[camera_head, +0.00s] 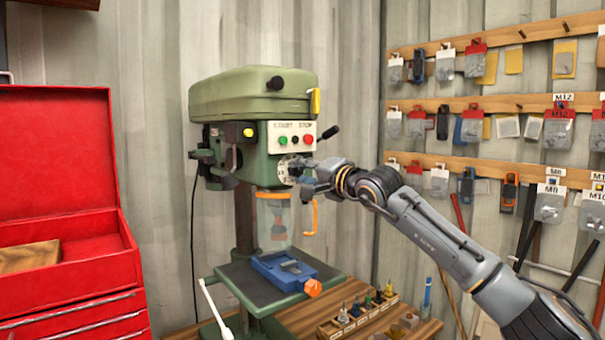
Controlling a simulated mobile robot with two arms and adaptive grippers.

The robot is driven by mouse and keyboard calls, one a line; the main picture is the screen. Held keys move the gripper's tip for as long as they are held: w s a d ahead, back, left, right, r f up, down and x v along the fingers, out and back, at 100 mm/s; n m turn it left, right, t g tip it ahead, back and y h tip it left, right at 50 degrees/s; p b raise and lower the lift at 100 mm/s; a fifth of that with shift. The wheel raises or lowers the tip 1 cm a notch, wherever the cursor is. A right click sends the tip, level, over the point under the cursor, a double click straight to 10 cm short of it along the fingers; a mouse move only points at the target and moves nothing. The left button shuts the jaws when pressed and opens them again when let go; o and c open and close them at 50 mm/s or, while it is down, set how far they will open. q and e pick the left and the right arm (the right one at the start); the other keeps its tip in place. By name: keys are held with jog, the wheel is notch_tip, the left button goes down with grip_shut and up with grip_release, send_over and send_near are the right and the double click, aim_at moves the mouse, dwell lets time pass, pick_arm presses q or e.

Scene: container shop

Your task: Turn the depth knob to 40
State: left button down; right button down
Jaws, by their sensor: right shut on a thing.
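A green drill press (253,100) stands against the corrugated wall. Its front panel (295,134) has a green and a red button. Below the panel is the depth knob (284,170), a round pale dial with dark marks. My right gripper (297,170) comes in from the right and is shut on the knob, covering its right part. The marks are too small to read, so I cannot tell the number set. My left gripper is not in view.
A clear guard (273,222) hangs under the press head, above a blue vise (284,270). An open red toolbox (60,220) stands at left, and pegboard rails (500,41) with hanging packets at right.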

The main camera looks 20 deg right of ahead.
jog(key=shift+f, duration=0.1)
jog(key=c, duration=1)
grip_release()
jog(key=shift+s, duration=0.1)
jog(key=v, duration=1.1)
jog(key=shift+s+d, duration=0.15)
jog(key=shift+s, duration=0.25)
